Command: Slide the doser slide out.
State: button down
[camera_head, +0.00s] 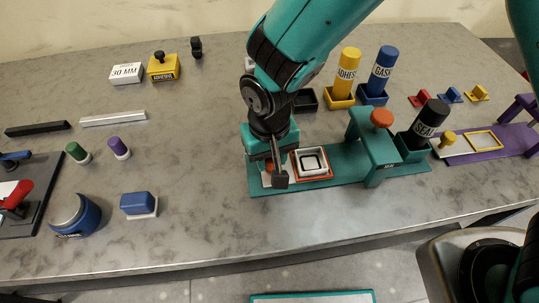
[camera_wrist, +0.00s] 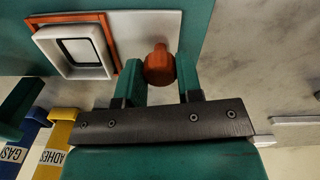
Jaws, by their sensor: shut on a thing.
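The teal doser base (camera_head: 345,185) lies near the table's front edge, with its upright bridge and orange top knob to the right. The doser slide, an orange frame (camera_head: 328,174) around a white square with a dark-lined ring (camera_head: 311,161), sits at the base's left part, left of the bridge. It also shows in the wrist view, its orange rim (camera_wrist: 112,47) at the upper left. My gripper (camera_head: 275,170) is at the slide's left end. In the wrist view its two teal fingers (camera_wrist: 160,75) are shut on the orange knob (camera_wrist: 158,62) of the slide.
A black SEAL bottle (camera_head: 431,118) stands at the base's right end. Yellow (camera_head: 346,76) and blue (camera_head: 381,72) bottles stand in holders behind. A purple stand (camera_head: 490,145) is at the right. A blue block (camera_head: 138,203) lies front left; the table between it and my gripper is clear.

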jog(key=shift+a+r, duration=0.1)
jog(key=shift+a, duration=0.2)
jog(key=c, duration=0.8)
grip_release()
jog(key=shift+a, duration=0.1)
notch_tip(320, 180, up, 17)
jog(key=shift+r+b, duration=0.15)
jog(key=shift+b, duration=0.4)
jog(key=s+d+r+n+y, duration=0.1)
jog(key=s+d, duration=0.2)
jog(key=d, duration=0.1)
jog(key=s+d+n+y, duration=0.1)
jog(key=s+d, duration=0.3)
jog(key=d, duration=0.1)
jog(key=s+d+r+n+y, duration=0.1)
jog(key=s+d+y, duration=0.1)
jog(key=d, duration=0.3)
jog(key=shift+s+d+r+n, duration=0.15)
jog(key=shift+s+r, duration=0.05)
jog(key=shift+s, duration=0.2)
jog(key=shift+s+d+r+n, duration=0.1)
jog(key=shift+s+r+n, duration=0.05)
jog(key=shift+s, duration=0.2)
